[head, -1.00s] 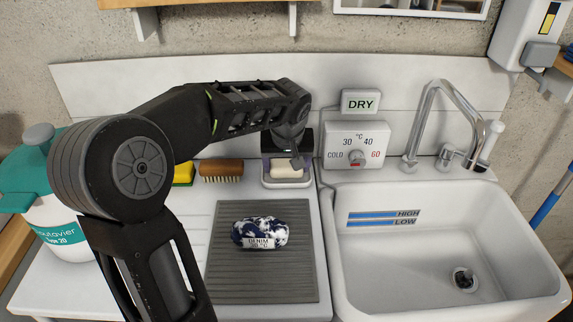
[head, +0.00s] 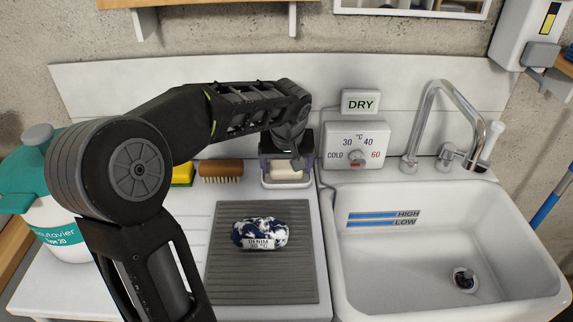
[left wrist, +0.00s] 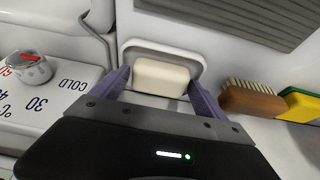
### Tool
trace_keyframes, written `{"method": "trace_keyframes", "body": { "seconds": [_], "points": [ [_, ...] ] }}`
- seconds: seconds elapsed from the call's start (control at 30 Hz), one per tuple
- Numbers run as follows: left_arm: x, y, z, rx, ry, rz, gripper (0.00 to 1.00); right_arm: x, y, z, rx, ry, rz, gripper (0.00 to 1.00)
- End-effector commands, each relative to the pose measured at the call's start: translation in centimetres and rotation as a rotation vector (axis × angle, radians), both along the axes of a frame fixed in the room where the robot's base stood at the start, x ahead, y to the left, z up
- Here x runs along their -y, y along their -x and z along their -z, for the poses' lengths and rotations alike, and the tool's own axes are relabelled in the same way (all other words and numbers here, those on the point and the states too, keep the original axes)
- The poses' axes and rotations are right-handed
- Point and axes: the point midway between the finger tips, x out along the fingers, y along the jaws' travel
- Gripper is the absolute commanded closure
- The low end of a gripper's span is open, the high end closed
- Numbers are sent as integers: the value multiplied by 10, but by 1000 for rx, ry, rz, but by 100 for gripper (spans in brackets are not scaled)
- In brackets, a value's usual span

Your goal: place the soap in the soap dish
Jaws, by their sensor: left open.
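The cream soap (head: 287,172) lies in the pale soap dish (head: 287,185) at the back of the counter, left of the sink. In the left wrist view the soap (left wrist: 160,77) sits inside the rim of the dish (left wrist: 190,55). My left gripper (head: 289,164) is over the dish, pointing down. Its purple fingers (left wrist: 158,88) are open, one on each side of the soap, with gaps visible between them and the soap. Part of the dish is hidden behind the gripper. My right gripper is not in view.
A wooden brush (head: 221,170) and a yellow-green sponge (head: 183,173) lie left of the dish. The temperature dial box (head: 357,146) stands right of the gripper, above the sink (head: 400,260).

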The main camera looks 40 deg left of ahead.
Motion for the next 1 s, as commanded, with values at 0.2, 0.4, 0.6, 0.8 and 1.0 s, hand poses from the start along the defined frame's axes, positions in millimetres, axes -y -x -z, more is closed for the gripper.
{"method": "trace_keyframes", "body": {
  "seconds": [0.2, 0.4, 0.6, 0.8, 1.0],
  "points": [
    [10, 11, -36, 10, -3, 1, 4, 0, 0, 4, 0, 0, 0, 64],
    [17, 20, -61, 7, -1, 1, 4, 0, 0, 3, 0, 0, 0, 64],
    [18, 22, -65, 4, -1, 0, 4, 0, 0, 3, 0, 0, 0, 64],
    [18, 22, -65, 4, -1, 1, 4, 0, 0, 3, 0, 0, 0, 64],
    [18, 22, -65, 4, -1, 1, 4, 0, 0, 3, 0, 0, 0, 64]
  ]
}}
